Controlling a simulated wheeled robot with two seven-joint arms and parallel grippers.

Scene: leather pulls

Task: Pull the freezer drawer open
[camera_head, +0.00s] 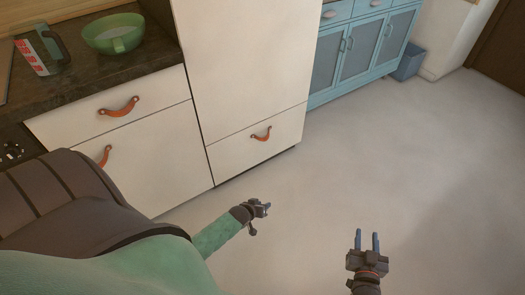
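The freezer drawer (232,156) is the low white front at the bottom of the tall white cabinet, and it looks closed. Its orange-brown leather pull (261,134) is fixed near the top of the front and is in plain view. My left gripper (266,207) is in front of the drawer, apart from the pull, and appears below it in the picture. It is small and seen at an angle, so its finger gap is unclear. My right gripper (367,236) is farther right over the floor, open and empty, with its two fingers apart.
White drawers below have leather pulls (118,107). A blue cabinet (360,50) and blue bin (408,64) stand at the back. The floor (420,170) at right is clear.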

